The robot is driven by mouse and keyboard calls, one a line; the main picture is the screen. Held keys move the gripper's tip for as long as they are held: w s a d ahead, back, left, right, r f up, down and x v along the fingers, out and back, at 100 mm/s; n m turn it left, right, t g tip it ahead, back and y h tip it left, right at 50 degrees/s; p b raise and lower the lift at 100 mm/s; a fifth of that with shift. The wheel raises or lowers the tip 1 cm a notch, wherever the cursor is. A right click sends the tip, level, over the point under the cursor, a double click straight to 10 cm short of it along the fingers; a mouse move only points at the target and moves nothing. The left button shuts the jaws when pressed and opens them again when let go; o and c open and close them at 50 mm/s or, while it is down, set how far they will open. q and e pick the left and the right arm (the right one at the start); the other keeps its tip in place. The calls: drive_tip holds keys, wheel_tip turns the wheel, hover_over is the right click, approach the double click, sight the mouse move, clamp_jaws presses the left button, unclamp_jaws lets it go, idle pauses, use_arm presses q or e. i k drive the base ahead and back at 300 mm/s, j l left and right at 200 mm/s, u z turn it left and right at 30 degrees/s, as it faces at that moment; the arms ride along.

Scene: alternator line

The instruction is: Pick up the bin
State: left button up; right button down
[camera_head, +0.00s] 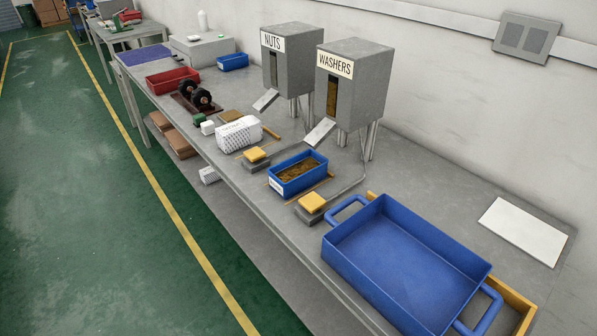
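A large blue bin (405,268) with a looped handle at each end sits on the grey bench at the lower right; it looks empty. A smaller blue bin (305,183) with a white label stands farther along the bench, in front of the washers dispenser (361,88). It holds a brownish layer of small parts, too small to tell apart. Neither of my grippers shows in the head view, so no gripper is seen at either bin.
Yellow-topped blocks (312,201) stand by the smaller bin. A yellow wooden edge (521,308) runs behind the large bin, and a white sheet (523,231) lies beyond it. A nuts dispenser (291,65), white package (239,134) and red tray (172,79) stand farther off. The green floor is clear.

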sight(289, 178)
drive_tip(key=i+j, duration=0.2)
drive_tip(key=i+j+z, duration=0.15)
drive_tip(key=j+z, duration=0.25)
drive_tip(key=i+j+z, duration=0.1)
drive_tip(key=j+z, duration=0.3)
